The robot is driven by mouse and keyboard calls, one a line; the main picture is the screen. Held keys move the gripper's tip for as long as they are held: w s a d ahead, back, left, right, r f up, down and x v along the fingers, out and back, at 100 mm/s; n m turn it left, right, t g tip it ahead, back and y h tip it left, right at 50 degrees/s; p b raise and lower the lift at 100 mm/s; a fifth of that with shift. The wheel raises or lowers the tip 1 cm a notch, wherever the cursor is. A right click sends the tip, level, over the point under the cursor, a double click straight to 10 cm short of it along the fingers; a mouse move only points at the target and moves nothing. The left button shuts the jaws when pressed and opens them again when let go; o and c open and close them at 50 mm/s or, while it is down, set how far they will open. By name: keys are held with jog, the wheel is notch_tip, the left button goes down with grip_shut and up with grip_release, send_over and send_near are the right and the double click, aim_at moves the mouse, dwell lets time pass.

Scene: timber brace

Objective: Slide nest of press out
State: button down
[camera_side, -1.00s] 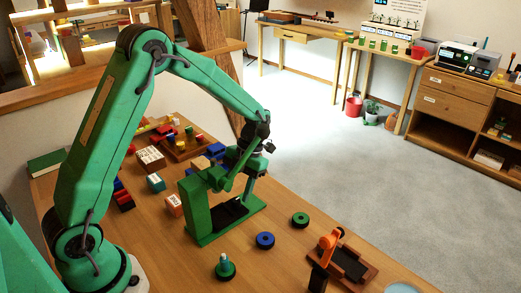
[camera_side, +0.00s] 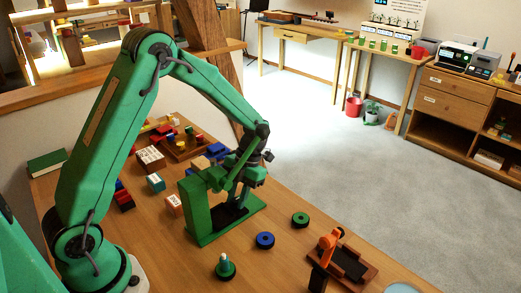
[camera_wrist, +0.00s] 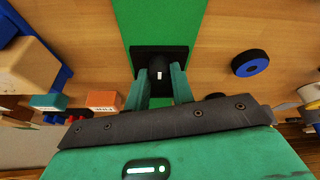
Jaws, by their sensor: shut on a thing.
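The green press (camera_side: 196,212) stands on the table, with an upright column and a flat base. Its black nest (camera_side: 232,214) lies low on the base, partly hidden by the press arm and my gripper. In the wrist view the nest (camera_wrist: 142,56) is a dark square on the green base, with a dark round knob (camera_wrist: 158,73) on it. My gripper (camera_wrist: 160,78) has its two green fingers close on either side of this knob and is shut on it. In the side view my gripper reaches down at the right of the press column, and its fingertips are hard to make out.
A blue ring (camera_side: 265,240), a green ring (camera_side: 300,219) and a green base with a peg (camera_side: 225,268) stand near the press. An orange device on a wooden board (camera_side: 345,262) is at the right. Blocks (camera_side: 150,158) crowd the table behind. Bare wood lies between the rings.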

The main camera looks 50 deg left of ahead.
jog(key=shift+w+a, duration=0.1)
jog(key=shift+a, duration=0.05)
jog(key=shift+w+a+r, duration=0.1)
jog(key=shift+w, duration=5.65)
jog(key=c, duration=1.4)
grip_release()
jog(key=shift+o, duration=1)
jog(key=shift+s, duration=0.1)
jog(key=v, duration=0.7)
jog(key=shift+r, duration=0.35)
